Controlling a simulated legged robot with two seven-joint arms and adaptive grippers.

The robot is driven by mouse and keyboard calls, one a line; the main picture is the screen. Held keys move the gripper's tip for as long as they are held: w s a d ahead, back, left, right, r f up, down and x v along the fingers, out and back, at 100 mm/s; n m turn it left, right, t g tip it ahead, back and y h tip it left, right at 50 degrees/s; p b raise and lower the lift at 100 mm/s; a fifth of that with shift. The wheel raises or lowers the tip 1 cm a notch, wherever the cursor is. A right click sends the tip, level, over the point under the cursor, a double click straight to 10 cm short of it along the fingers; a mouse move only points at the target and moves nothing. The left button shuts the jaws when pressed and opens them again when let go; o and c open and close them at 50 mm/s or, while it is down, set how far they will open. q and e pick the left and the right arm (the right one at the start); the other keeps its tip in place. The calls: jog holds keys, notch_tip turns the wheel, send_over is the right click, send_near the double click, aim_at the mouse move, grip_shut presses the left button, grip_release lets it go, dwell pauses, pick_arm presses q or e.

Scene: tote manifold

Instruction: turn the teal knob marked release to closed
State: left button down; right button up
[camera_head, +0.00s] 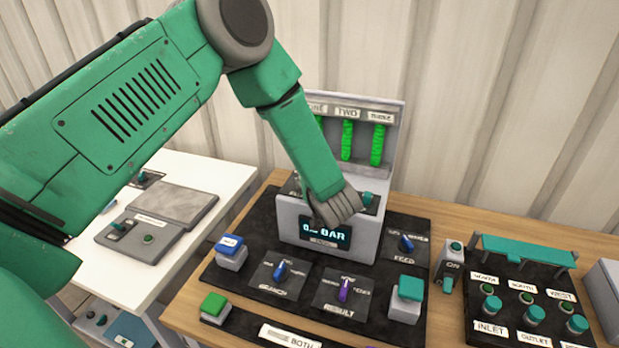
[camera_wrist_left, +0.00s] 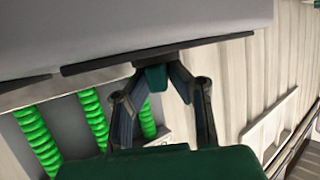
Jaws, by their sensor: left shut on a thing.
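My left gripper (camera_head: 338,210) reaches down over the grey housing (camera_head: 362,247) with the lit BAR display (camera_head: 325,233). In the left wrist view its fingers (camera_wrist_left: 160,80) close around a teal knob (camera_wrist_left: 156,78) at a dark plate. In the head view the gripper and forearm hide much of the housing's dark top panel. A teal knob (camera_head: 368,198) shows on that panel just right of the gripper; I cannot tell whether it is the held one. No release or closed marking is readable, so the knob's setting cannot be told. My right gripper is not in view.
Green coils (camera_head: 377,145) stand in the upright panel behind the housing. In front are blue (camera_head: 281,270) and purple (camera_head: 344,289) knobs, and blue, green and teal buttons. A teal-guarded valve board (camera_head: 525,253) is at right. A white table (camera_head: 180,164) is at left.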

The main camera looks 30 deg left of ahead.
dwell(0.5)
pick_arm(q)
jog(key=c, duration=1.5)
grip_release()
jog(key=shift+w, duration=0.1)
jog(key=shift+c, duration=0.2)
jog(key=v, duration=1.2)
jog(key=shift+w+d, duration=0.15)
jog(key=shift+d, duration=0.05)
jog(key=shift+a+f, duration=0.1)
jog(key=shift+f, duration=0.05)
